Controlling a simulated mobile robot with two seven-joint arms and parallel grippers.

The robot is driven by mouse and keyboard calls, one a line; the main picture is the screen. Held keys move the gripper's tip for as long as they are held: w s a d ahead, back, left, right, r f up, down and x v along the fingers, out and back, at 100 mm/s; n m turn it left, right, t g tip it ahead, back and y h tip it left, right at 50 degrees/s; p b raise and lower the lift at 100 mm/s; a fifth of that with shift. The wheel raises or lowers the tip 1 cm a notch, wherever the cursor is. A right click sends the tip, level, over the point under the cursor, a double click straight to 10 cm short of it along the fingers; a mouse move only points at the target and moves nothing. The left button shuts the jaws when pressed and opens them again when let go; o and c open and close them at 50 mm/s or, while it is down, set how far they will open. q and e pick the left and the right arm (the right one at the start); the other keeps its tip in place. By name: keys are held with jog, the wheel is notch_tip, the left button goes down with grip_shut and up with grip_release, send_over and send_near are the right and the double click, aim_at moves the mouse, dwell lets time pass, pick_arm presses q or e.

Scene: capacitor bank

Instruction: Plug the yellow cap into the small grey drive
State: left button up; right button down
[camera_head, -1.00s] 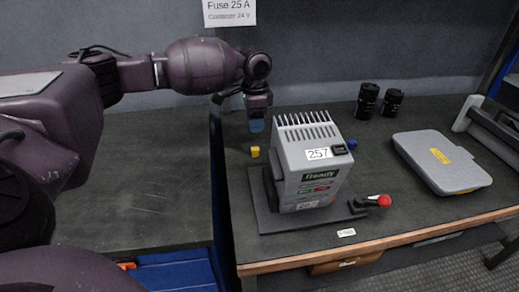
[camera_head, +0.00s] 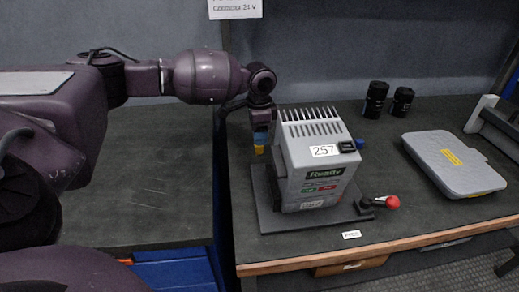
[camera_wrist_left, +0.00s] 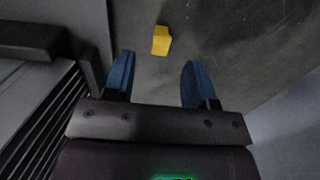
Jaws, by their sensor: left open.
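The yellow cap (camera_head: 259,149) stands on the bench just left of the grey drive, partly behind my left gripper in the head view. In the left wrist view the yellow cap (camera_wrist_left: 161,40) lies beyond the fingertips, between their lines and apart from both. My left gripper (camera_head: 261,136) points down over the cap; its blue fingers (camera_wrist_left: 158,78) are open and empty. The small grey drive (camera_head: 316,187), labelled 257, stands on a dark base plate (camera_head: 280,222). A blue part (camera_head: 359,144) shows at its right side. My right gripper is not in view.
A red-knobbed handle (camera_head: 391,202) sticks out at the drive's front right. Two black cylinders (camera_head: 376,99) stand at the back, and a grey case (camera_head: 453,163) lies to the right. The left bench (camera_head: 140,180) is clear.

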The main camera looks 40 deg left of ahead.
aim_at(259, 147)
pick_arm(q)
jog(key=shift+f, duration=0.6)
notch_tip(259, 147, down, 3)
jog(key=shift+s+r+b, duration=0.1)
jog(key=shift+r+b, duration=0.1)
jog(key=shift+b, duration=0.65)
jog(key=shift+f+b, duration=0.3)
jog(key=shift+f, duration=0.6)
jog(key=shift+r, duration=0.2)
grip_shut()
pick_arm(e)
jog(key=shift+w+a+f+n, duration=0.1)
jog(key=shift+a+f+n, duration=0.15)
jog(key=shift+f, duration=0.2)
